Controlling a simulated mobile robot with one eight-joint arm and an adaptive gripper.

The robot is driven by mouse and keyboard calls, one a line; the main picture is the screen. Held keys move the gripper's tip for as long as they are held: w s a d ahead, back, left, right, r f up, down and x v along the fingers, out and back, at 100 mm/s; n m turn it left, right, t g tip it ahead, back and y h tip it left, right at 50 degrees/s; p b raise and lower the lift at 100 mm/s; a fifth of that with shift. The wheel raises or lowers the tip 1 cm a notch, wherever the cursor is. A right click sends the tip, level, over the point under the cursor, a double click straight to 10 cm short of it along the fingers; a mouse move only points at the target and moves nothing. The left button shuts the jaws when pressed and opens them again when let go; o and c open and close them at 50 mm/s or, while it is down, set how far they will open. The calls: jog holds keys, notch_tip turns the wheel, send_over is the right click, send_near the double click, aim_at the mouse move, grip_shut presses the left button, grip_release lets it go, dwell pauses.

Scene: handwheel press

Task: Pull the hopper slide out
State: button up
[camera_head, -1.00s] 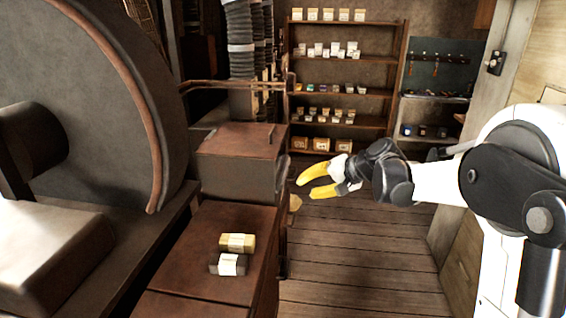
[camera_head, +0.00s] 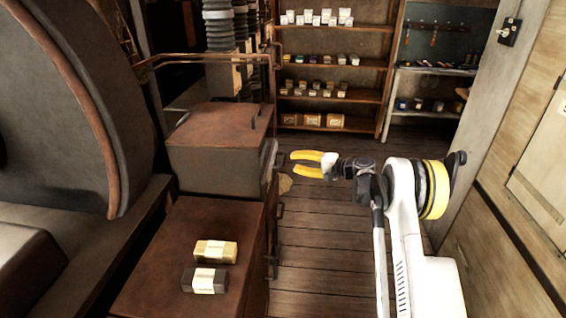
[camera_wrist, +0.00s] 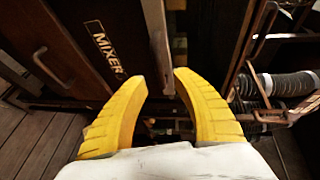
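A brown-topped metal box (camera_head: 215,150), which looks like the hopper, stands beyond the low brown cabinet in the head view. A grey plate (camera_head: 268,160) on its right side may be the hopper slide. My gripper (camera_head: 291,163) is to the right of this plate, with its yellow fingers apart and nothing between them. In the wrist view my gripper (camera_wrist: 161,82) is also open and empty. A narrow grey bar or plate edge (camera_wrist: 156,35) lies ahead of the fingertips, beside a brown panel marked MIXER (camera_wrist: 88,45). I cannot tell whether the fingers touch it.
The low brown cabinet (camera_head: 165,280) bears a yellow block (camera_head: 215,251) and a dark block (camera_head: 204,280). A large wheel (camera_head: 60,110) stands at left. Shelves (camera_head: 330,95) are at the back. Wooden floor (camera_head: 325,245) is clear below my arm; a wooden wall is at right.

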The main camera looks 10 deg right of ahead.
aim_at(283, 159)
jog(key=b+x, duration=0.1)
jog(key=x, duration=0.5)
jog(key=shift+w, duration=0.1)
grip_shut()
